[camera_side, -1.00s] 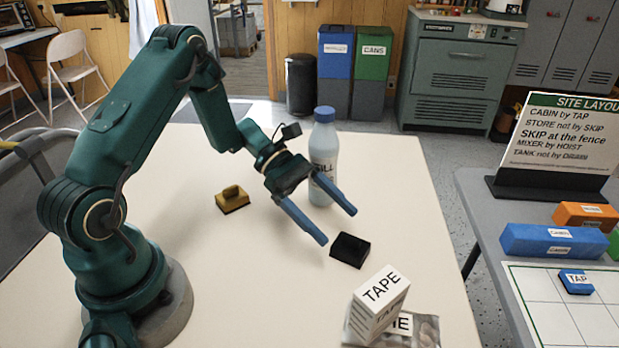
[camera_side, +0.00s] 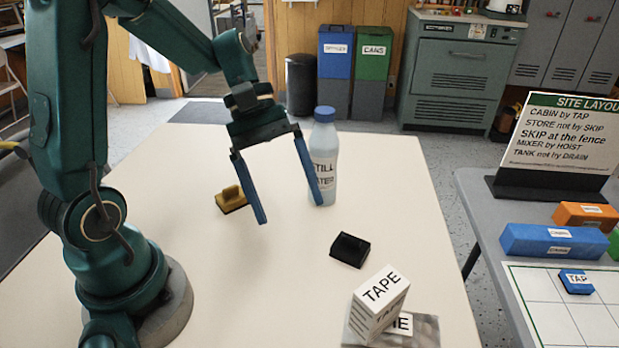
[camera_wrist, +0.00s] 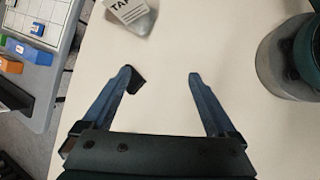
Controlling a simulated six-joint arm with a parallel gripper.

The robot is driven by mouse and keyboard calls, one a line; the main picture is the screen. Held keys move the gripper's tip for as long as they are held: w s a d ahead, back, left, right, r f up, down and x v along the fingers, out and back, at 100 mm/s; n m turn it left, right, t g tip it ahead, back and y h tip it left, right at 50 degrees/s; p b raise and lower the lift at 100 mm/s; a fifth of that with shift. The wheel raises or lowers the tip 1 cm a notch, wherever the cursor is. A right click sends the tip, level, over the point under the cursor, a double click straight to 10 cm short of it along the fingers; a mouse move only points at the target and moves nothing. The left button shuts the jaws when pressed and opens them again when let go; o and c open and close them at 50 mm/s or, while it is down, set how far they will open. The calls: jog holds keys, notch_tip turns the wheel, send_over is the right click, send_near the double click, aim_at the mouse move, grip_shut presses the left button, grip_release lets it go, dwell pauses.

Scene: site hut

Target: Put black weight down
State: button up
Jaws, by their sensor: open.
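The black weight (camera_side: 350,250) lies on the cream table (camera_side: 420,215), a small dark block between the bottle and the tape box. In the wrist view the black weight (camera_wrist: 137,80) shows beside the left finger, partly hidden by it. My gripper (camera_side: 291,212) is open and empty, raised above the table, to the left of the weight and apart from it. Its blue fingers point down, and the right one passes in front of the bottle in the side view. In the wrist view my gripper (camera_wrist: 160,72) has bare table between its fingertips.
A bottle (camera_side: 324,150) with a blue cap stands behind the weight. A yellow-brown block with a knob (camera_side: 231,199) lies to the left. A white TAPE box (camera_side: 379,302) stands on a grey packet (camera_side: 425,328) at the front. A second table (camera_side: 475,205) holds coloured blocks and a grid sheet.

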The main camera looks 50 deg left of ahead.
jog(key=s+a+r+m+t+y, duration=0.1)
jog(key=s+r+m+t+y, duration=0.3)
jog(key=s+m+y, duration=0.3)
jog(key=shift+r+m+t, duration=0.3)
jog(key=shift+m+t, duration=0.6)
jog(key=shift+m, duration=1.3)
jog(key=shift+s, duration=0.1)
